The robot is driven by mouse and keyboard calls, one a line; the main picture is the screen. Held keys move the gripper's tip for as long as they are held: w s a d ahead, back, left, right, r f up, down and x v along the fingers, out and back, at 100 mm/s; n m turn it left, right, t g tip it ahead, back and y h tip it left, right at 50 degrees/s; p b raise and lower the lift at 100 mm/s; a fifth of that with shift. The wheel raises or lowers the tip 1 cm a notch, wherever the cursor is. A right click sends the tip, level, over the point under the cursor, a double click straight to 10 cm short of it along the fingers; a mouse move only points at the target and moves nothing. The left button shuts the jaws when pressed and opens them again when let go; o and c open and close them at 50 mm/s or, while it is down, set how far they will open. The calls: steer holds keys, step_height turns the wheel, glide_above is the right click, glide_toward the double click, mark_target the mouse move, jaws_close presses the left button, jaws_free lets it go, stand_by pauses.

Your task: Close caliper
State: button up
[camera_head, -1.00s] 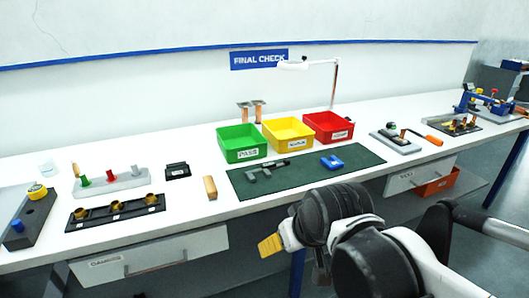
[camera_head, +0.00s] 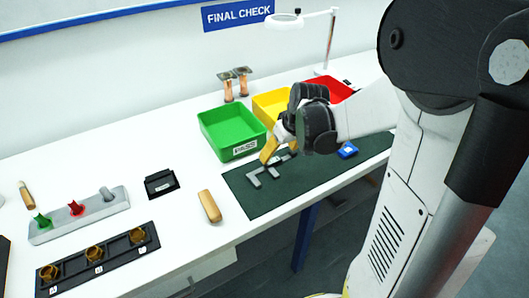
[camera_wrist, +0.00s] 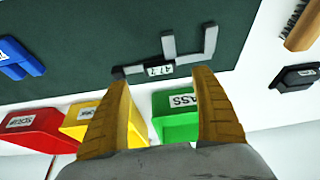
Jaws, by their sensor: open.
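The caliper (camera_head: 265,176) is grey and lies on the dark green mat (camera_head: 243,201). In the head view my gripper (camera_head: 268,154) is over its far end and partly hides it. In the wrist view the caliper (camera_wrist: 183,57) lies just beyond my fingertips, with its display readable and its two jaws standing apart. My gripper (camera_wrist: 165,80) is open there, with two ribbed yellow fingers and nothing between them but the view of the mat and bins. I cannot tell whether a finger touches the caliper.
A blue gauge (camera_head: 347,150) lies on the mat to the right. Green (camera_head: 236,131), yellow (camera_head: 270,101) and red (camera_head: 333,90) bins stand behind the mat. A wooden-handled brush (camera_head: 209,206) lies left of the mat. A lamp (camera_head: 300,19) stands at the back.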

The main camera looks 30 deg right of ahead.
mark_target(273, 160)
steer(key=b+x, duration=0.2)
steer(key=x, duration=0.4)
steer(key=shift+w+f, duration=0.1)
steer(key=shift+w, duration=0.05)
